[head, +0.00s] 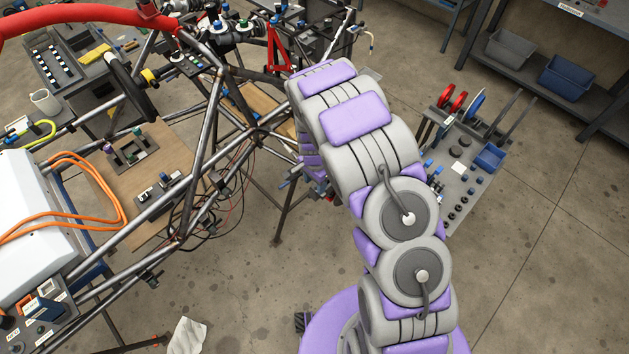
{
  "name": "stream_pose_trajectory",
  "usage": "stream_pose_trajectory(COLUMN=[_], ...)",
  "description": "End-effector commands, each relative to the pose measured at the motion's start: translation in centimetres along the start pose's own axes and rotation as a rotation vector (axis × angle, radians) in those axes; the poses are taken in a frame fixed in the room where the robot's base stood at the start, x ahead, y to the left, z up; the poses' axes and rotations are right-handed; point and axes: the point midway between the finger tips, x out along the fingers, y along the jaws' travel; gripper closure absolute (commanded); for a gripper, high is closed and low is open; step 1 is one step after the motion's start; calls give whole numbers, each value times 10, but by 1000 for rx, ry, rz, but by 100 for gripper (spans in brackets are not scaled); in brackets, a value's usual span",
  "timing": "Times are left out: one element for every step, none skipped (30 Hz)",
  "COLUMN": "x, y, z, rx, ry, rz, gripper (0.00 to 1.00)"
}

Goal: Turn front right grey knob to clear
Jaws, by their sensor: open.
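The tube chassis (207,140) fills the left and middle of the head view. I cannot single out the front right grey knob; it is too small to tell or hidden. Small controls sit on a panel (190,64) in the upper part of the frame and on a box (40,315) at lower left. My arm reaches up the middle and folds down at the frame's right side. My gripper (320,187) shows only in small part below the folded forearm, beside the frame tubes, open. Its fingertips and whatever is in front of them are hidden.
A grey tool board (462,180) with small parts and a blue bin (489,157) stands right of my arm. A shelf with bins (566,77) is at upper right. Orange cables (90,165) and a white case (25,210) are left. Floor (540,260) is clear at lower right.

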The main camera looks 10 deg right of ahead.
Motion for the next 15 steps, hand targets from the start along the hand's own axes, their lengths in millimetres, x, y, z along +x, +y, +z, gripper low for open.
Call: stream_pose_trajectory(x=[0, 0, -2, -3, -5, -8, -12, -16, -22, -26, -32, -40, -46, -53, -62], y=[0, 0, 0, 0, 0, 0, 0, -1, -1, -1, -1, -2, -2, -2, -2], z=[0, 0, -1, -1, -1, -1, -1, -1, -1, -1, -1, -1, -1, -1, 0], rx=[0, 0, 0, 0, 0, 0, 0, 0, 0, 0, 0, 0, -1, 0, 0], ry=[0, 0, 0, 0, 0, 1, 1, 1, 2, 2, 3, 4, 4, 4, 4], rz=[0, 0, -1, -1, -1, -2, -2, -3, -3, -3, -4, -5, -5, -5, -4], gripper=[50, 50, 50, 50, 50, 50, 50, 50, 50, 50, 50, 50, 50, 50, 50])
